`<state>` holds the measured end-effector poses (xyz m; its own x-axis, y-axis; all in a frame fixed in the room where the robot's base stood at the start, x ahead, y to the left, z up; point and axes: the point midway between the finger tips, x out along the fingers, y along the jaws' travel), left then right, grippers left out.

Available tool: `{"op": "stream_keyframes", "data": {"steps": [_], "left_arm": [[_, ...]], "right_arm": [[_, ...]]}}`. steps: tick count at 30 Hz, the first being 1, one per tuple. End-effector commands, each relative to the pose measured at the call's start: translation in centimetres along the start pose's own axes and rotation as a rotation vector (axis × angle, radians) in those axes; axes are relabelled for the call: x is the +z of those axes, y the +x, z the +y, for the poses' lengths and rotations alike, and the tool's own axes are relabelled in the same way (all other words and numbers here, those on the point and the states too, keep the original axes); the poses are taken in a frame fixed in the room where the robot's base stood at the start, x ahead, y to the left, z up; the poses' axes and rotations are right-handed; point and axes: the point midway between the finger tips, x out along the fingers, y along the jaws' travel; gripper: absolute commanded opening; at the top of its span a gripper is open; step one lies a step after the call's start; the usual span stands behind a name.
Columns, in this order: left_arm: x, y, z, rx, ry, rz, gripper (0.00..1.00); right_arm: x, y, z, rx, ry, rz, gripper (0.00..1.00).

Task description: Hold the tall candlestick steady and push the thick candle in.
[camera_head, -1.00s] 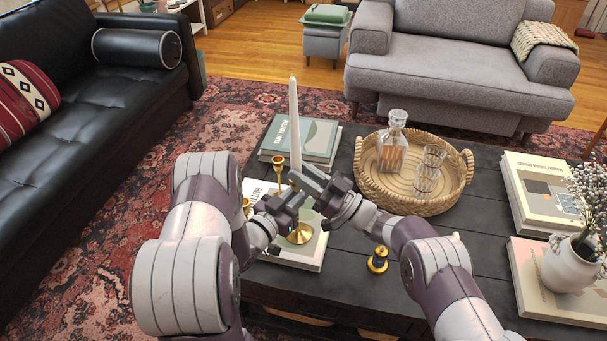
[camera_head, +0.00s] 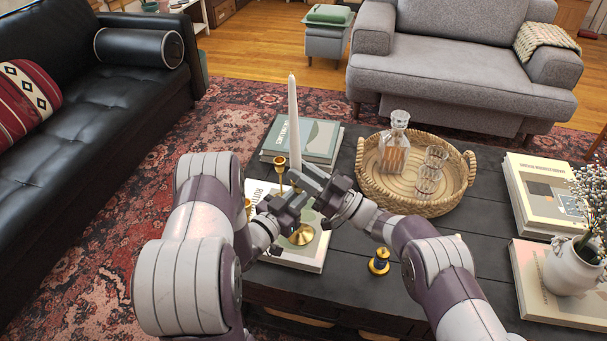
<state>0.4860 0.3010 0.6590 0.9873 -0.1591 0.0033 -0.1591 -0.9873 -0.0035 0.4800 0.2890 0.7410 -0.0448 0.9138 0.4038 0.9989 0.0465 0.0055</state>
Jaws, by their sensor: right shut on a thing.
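The white candle (camera_head: 293,118) stands upright above the tall brass candlestick. The candlestick's round base (camera_head: 302,236) rests on a book on the dark coffee table. My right gripper (camera_head: 308,176) comes in from the right and is shut on the candle's lower part. My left gripper (camera_head: 292,204) is just below it, at the candlestick's upper stem. Its fingers are partly hidden, so whether they are closed on the stem cannot be told. The candlestick's cup and the candle's foot are hidden behind the grippers.
Another brass candlestick (camera_head: 280,172) stands close behind, and one more (camera_head: 248,207) is at the left. A small dark-and-gold holder (camera_head: 379,262) stands at the front. A wicker tray (camera_head: 437,206) with decanter and glasses is to the right. Books (camera_head: 318,138) lie behind.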

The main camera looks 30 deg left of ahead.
Motion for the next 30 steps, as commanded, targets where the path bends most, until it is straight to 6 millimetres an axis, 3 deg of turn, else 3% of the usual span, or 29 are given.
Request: {"op": "stream_keyframes", "data": {"steps": [8, 30], "left_arm": [[0.3, -0.1, 0.0, -0.003, -0.005, -0.008, 0.00], [0.5, -0.2, 0.0, -0.005, -0.007, -0.013, 0.00]], "right_arm": [[-0.8, 0.0, 0.3, -0.001, -0.008, 0.019, 0.00], [0.4, -0.6, 0.4, 0.001, -0.010, 0.019, 0.00]]}}
